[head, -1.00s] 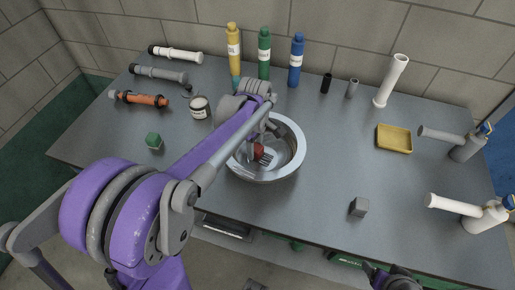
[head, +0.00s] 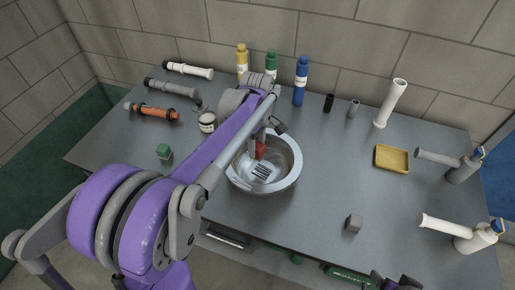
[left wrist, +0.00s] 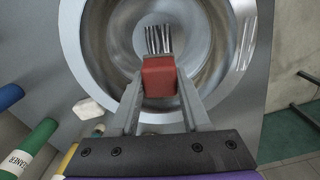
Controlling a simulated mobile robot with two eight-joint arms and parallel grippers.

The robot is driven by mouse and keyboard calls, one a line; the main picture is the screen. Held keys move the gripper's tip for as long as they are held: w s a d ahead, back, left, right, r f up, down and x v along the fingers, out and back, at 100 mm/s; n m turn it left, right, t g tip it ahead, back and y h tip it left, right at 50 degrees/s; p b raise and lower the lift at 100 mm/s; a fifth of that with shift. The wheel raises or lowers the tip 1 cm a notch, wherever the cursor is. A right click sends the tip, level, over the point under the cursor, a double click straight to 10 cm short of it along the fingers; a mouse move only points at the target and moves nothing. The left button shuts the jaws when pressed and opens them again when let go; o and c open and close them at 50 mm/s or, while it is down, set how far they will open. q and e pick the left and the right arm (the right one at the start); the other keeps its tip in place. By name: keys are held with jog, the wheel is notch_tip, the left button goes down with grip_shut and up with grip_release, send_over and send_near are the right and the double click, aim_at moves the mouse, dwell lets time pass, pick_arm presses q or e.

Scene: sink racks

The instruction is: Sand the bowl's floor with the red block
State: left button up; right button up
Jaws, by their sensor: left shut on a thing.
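The metal bowl (head: 236,183) stands near the middle of the grey bench. Dark parallel stripes (head: 262,172) mark its floor; they also show in the left wrist view (left wrist: 158,40). My left gripper (head: 258,146) reaches over the bowl from the left, shut on the red block (head: 261,152). In the left wrist view the red block (left wrist: 159,78) sits between the two fingers, its far end beside the stripes. I cannot tell whether the block touches the floor. My right gripper (head: 394,284) shows only partly at the bottom edge, and its jaws are unclear.
A green block (head: 163,151) lies left of the bowl, a grey block (head: 353,223) right. Bottles (head: 301,82) line the back. A yellow tray (head: 392,158) and white pipe pieces (head: 449,228) are at right.

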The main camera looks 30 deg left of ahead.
pick_arm(q)
jog(key=shift+a+f, duration=0.1)
jog(key=shift+a, duration=0.05)
pick_arm(e)
jog(key=shift+a, duration=0.15)
pick_arm(q)
notch_tip(320, 180, up, 13)
jog(key=n+b, duration=0.1)
jog(key=shift+s+a+f+b, duration=0.1)
jog(key=shift+f+b, duration=0.75)
jog(key=shift+f, duration=0.3)
jog(key=shift+a+f+b, duration=0.1)
jog(key=shift+f+b, duration=0.7)
jog(key=shift+f, duration=0.35)
pick_arm(e)
jog(key=f, duration=0.1)
jog(key=s+f, duration=0.1)
jog(key=f, duration=0.3)
jog(key=shift+s+f, duration=0.2)
jog(key=shift+s, duration=0.2)
